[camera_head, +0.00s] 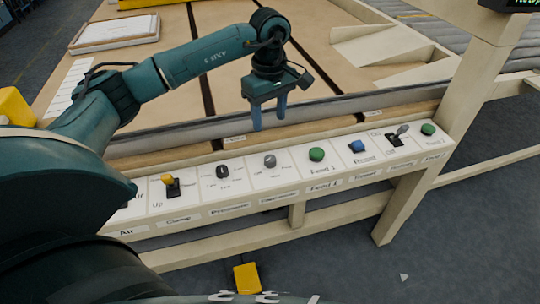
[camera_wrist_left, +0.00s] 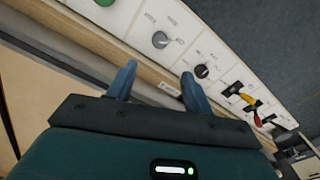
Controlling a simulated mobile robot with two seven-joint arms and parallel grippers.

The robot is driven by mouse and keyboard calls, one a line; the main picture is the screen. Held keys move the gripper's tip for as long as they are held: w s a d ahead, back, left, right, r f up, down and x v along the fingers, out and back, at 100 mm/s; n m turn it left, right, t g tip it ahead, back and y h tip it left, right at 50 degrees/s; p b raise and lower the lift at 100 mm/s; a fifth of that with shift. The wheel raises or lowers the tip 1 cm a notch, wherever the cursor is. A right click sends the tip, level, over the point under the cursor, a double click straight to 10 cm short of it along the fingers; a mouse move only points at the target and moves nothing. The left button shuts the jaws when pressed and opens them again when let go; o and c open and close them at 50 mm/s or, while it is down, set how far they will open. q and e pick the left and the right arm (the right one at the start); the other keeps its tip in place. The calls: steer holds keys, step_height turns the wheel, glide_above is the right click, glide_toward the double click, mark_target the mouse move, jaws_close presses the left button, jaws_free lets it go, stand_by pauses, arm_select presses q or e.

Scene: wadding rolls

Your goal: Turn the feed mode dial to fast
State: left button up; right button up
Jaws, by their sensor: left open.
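A control panel (camera_head: 240,190) runs along the front of the machine table. It carries a grey dial (camera_head: 270,160) and, to its left, a black dial (camera_head: 222,171). Their labels are too blurred to read surely; I cannot tell for certain which is the feed mode dial. The wrist view also shows the grey dial (camera_wrist_left: 160,40) and the black dial (camera_wrist_left: 202,71). My left gripper (camera_head: 269,112) is open and empty, fingers pointing down, above and behind the panel near the grey dial. It touches neither dial. My right gripper is not in view.
A yellow-knobbed lever (camera_head: 170,186) stands left of the dials. A green button (camera_head: 316,154), a blue button (camera_head: 357,146), a grey lever (camera_head: 401,131) and another green button (camera_head: 428,129) are to the right. A grey rail (camera_head: 340,103) runs behind the panel.

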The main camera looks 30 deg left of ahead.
mark_target(270, 158)
arm_select(q)
step_height(270, 158, down, 13)
steer(key=shift+d+r+p, duration=0.1)
steer(key=shift+r+p, duration=0.1)
steer(key=shift+p, duration=0.15)
steer(key=c, duration=1)
steer(key=shift+o, duration=0.2)
